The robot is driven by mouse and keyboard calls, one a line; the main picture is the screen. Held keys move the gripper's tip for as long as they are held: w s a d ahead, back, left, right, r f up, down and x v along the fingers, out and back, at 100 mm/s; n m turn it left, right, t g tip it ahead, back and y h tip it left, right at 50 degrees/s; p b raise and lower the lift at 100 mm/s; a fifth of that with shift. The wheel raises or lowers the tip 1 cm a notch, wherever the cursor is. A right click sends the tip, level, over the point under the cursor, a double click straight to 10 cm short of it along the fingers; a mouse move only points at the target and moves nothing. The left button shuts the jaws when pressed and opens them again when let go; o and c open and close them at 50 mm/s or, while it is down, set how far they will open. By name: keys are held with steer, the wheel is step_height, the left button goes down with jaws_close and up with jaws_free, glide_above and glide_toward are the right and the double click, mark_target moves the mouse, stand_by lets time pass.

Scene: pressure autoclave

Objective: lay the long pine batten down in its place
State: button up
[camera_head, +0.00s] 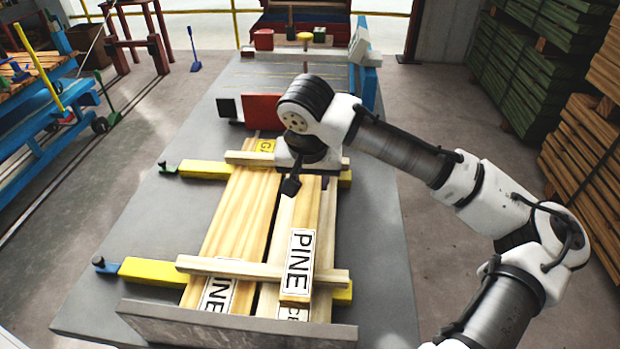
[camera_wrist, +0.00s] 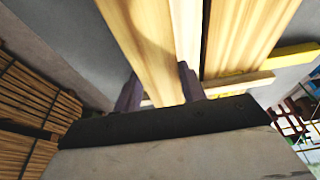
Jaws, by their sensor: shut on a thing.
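The long pine batten (camera_head: 295,220), with a white PINE label on its near end, is in my gripper. My gripper is mostly hidden by the wrist in the head view; in the wrist view its two dark fingers (camera_wrist: 160,88) stand either side of the batten (camera_wrist: 150,40), shut on it. The batten's near end passes over the near pale crosspiece (camera_head: 225,268); I cannot tell whether it touches. Below, a pine board (camera_head: 235,220) with a PINE label lies to the left. Another board (camera_head: 326,225) shows partly at the batten's right.
Two yellow bars (camera_head: 150,270) (camera_head: 205,169) run under the boards. A far crosspiece (camera_head: 245,158) lies near my wrist. A grey plate (camera_head: 235,325) stands at the near end and a red block (camera_head: 262,108) beyond the far end. The grey table (camera_head: 140,220) is clear at left.

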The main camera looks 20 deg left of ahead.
steer(key=shift+f, duration=0.2)
steer(key=shift+f+b, duration=0.3)
steer(key=shift+f, duration=0.2)
steer(key=o, duration=1.2)
steer(key=shift+r, duration=0.3)
steer(key=v, duration=1.2)
steer(key=shift+r, duration=0.3)
